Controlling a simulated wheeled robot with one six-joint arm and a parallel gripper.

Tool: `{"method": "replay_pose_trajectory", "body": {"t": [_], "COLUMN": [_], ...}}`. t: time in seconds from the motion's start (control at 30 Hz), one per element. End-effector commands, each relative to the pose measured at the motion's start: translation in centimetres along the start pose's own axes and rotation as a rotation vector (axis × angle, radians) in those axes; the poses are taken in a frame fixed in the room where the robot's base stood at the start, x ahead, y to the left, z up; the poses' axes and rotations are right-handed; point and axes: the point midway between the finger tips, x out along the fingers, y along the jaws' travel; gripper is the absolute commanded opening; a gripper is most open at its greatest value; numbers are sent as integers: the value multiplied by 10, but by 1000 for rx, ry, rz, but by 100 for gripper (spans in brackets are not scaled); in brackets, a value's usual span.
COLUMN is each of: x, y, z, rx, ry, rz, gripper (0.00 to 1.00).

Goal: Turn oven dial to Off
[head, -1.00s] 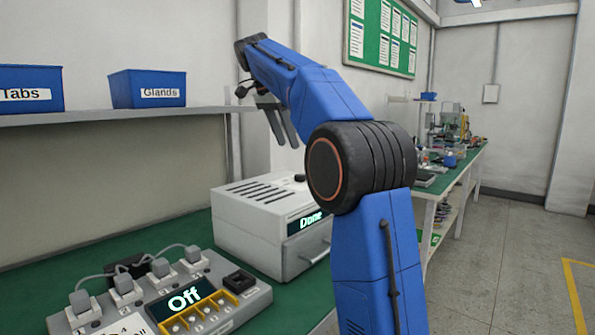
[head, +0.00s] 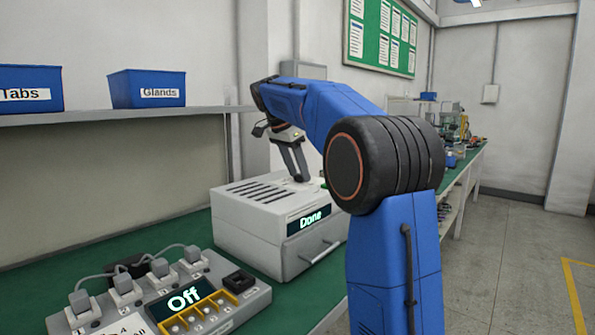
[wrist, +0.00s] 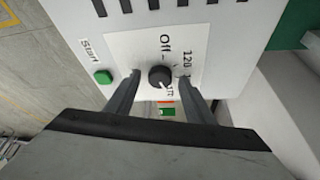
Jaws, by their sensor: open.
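The oven (head: 262,235) is a pale box with a slotted top and a front display reading "Done". Its black dial (wrist: 160,77) shows in the wrist view on a white panel, with "Off" above it, "120" to its right and another partly covered label at lower right. A light mark on the dial seems to point toward lower right, but it is small. My gripper (wrist: 160,82) is open, its fingers on either side of the dial; contact cannot be told. In the head view my gripper (head: 301,178) is over the oven top and hides the dial.
A green Start button (wrist: 103,77) sits left of the dial, near the left finger. A grey unit (head: 235,300) with plugs and an "Off" display stands left of the oven on the green bench. Blue bins (head: 147,88) sit on the shelf behind.

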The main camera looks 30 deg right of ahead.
Motion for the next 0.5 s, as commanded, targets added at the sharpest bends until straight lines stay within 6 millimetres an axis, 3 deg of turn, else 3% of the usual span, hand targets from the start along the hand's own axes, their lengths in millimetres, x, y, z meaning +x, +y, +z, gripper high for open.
{"method": "replay_pose_trajectory", "body": {"t": [0.1,0.27,0.5], "x": [0,0,0], "y": [0,0,0], "z": [0,0,0], "rx": [0,0,-7], "ry": [0,0,0], "rz": [0,0,-3], "gripper": [49,10,8]}}
